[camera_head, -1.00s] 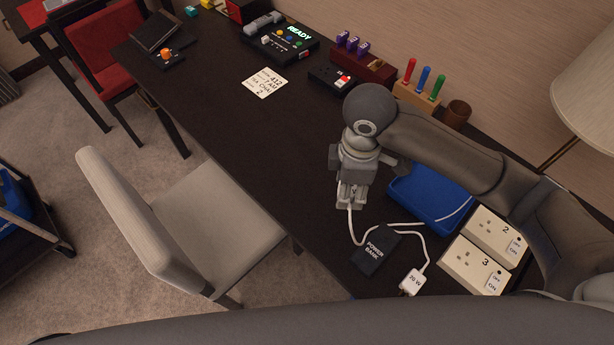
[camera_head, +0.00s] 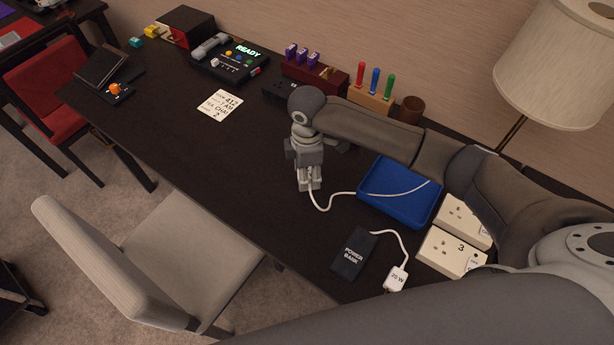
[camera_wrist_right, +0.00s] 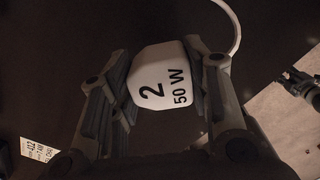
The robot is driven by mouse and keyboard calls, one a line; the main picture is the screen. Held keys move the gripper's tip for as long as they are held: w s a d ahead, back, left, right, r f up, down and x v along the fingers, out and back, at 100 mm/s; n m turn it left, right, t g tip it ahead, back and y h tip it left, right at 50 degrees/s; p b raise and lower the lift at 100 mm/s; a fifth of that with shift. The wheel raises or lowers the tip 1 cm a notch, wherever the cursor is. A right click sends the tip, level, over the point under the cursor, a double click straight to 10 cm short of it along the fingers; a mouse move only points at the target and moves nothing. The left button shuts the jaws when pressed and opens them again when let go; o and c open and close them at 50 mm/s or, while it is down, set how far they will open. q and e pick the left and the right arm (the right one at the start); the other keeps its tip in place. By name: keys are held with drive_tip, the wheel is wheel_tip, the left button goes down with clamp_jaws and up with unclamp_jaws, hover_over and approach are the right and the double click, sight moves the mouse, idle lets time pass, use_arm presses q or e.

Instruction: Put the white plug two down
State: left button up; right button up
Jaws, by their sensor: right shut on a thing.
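My right gripper (camera_head: 308,184) is above the dark desk, left of the blue tray (camera_head: 372,208). It is shut on a white plug (camera_wrist_right: 162,88) marked "2" and "50 W", which sits between both fingers in the right wrist view. In the head view the plug is mostly hidden by the fingers. Its white cable (camera_head: 336,194) runs right to the blue tray and across it. A dark jointed part like my left gripper (camera_wrist_right: 298,86) shows at the right edge of the wrist view; its fingers are unclear.
A black power bank (camera_head: 352,253) is cabled to another white plug (camera_head: 396,279). Cream socket 3 (camera_head: 450,253) and another cream socket (camera_head: 459,217) stand at right, partly behind my arm. A black box (camera_head: 284,88) and pen block (camera_head: 371,98) are at back. The desk's middle is clear.

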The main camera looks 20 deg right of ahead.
drive_tip(key=shift+w+f, duration=0.35)
drive_tip(key=shift+f, duration=0.05)
drive_tip(key=shift+w+d+f, duration=0.1)
drive_tip(key=shift+f, duration=1.6)
drive_tip(key=shift+f, duration=0.15)
drive_tip(key=o, duration=1.3)
drive_tip(key=shift+o, duration=0.2)
wheel_tip(320, 180, up, 12)
drive_tip(key=shift+r, duration=0.2)
